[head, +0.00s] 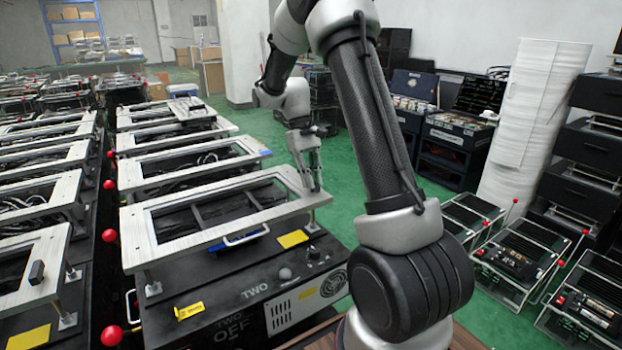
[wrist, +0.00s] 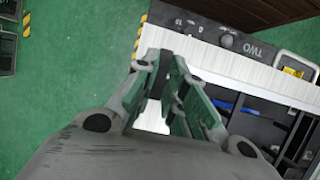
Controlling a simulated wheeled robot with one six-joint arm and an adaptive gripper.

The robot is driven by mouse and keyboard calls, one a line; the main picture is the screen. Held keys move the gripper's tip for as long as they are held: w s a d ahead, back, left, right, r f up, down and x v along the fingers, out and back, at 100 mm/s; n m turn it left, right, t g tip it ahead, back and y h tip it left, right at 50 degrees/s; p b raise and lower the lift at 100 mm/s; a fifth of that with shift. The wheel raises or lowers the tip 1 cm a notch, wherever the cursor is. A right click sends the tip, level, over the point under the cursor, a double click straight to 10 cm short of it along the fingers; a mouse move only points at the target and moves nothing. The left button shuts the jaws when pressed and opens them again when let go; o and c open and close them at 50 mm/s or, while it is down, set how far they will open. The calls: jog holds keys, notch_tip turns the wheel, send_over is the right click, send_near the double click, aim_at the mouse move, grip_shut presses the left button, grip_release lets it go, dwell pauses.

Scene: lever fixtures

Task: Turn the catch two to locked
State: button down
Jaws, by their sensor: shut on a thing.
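The fixture marked TWO (head: 150,224) is a black box under a pale metal frame, right of centre-left in the head view. Its TWO lettering (wrist: 262,52) also shows in the wrist view, beyond the pale frame edge (wrist: 215,62). My gripper (head: 316,186) reaches down to the right end of this frame. In the wrist view my gripper (wrist: 167,112) has its fingers close together over the frame's end. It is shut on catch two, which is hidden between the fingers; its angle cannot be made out.
Similar framed fixtures stand at the left (head: 40,258) and behind. Red ball knobs (head: 110,235) rise along the gap between rows. A dark knob (head: 313,253) and a yellow label (head: 292,239) are on the front panel.

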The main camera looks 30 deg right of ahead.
dwell(0.4)
jog(key=c, duration=1.5)
grip_release()
jog(key=v, duration=1.2)
